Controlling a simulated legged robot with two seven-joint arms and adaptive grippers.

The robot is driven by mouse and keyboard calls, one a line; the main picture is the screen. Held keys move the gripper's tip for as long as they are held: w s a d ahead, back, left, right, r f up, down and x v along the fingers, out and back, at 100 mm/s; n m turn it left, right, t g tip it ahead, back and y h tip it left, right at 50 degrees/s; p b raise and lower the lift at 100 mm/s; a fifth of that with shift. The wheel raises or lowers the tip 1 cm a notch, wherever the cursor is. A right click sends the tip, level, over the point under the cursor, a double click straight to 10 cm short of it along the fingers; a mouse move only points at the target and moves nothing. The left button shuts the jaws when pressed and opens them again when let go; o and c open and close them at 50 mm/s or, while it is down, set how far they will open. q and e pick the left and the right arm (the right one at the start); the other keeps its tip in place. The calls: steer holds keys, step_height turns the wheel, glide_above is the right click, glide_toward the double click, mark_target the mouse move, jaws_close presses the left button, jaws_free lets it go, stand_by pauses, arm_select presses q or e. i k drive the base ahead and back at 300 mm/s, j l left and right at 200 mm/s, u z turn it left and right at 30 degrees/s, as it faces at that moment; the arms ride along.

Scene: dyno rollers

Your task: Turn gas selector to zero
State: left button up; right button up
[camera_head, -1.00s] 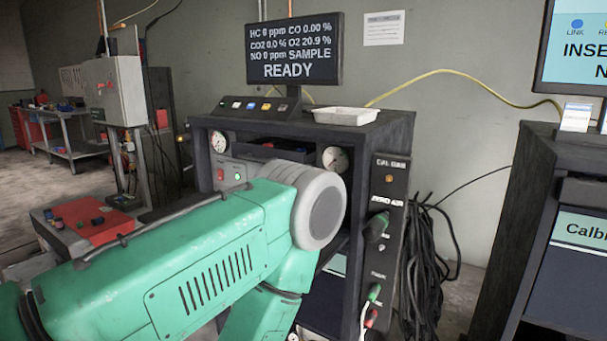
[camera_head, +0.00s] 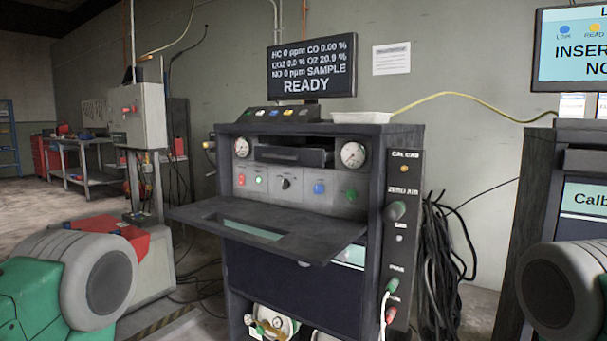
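A dark analyzer cabinet (camera_head: 400,140) stands in the middle of the view. Its front panel (camera_head: 300,196) carries a small black rotary knob (camera_head: 286,184) with a light pointer mark, which looks like the gas selector. The pointer's exact direction is too small to read. The monitor (camera_head: 311,70) on top shows "SAMPLE" and "READY". Neither gripper is in view. Only a green and grey link of my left arm at lower left and a grey link of my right arm at lower right show, both apart from the panel.
A shelf (camera_head: 270,228) juts out in front below the panel. Gauges (camera_head: 353,155), colored buttons and a side strip (camera_head: 403,210) with ports and a hose surround it. Black cables (camera_head: 440,260) hang at right beside another cabinet (camera_head: 580,225). A red-topped box (camera_head: 130,238) stands at left.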

mark_target(286, 184)
steer(key=i+j+z, duration=0.25)
steer(key=z, duration=0.2)
steer(key=i+j+z, duration=0.2)
steer(key=j+z, duration=0.2)
steer(key=j, duration=0.15)
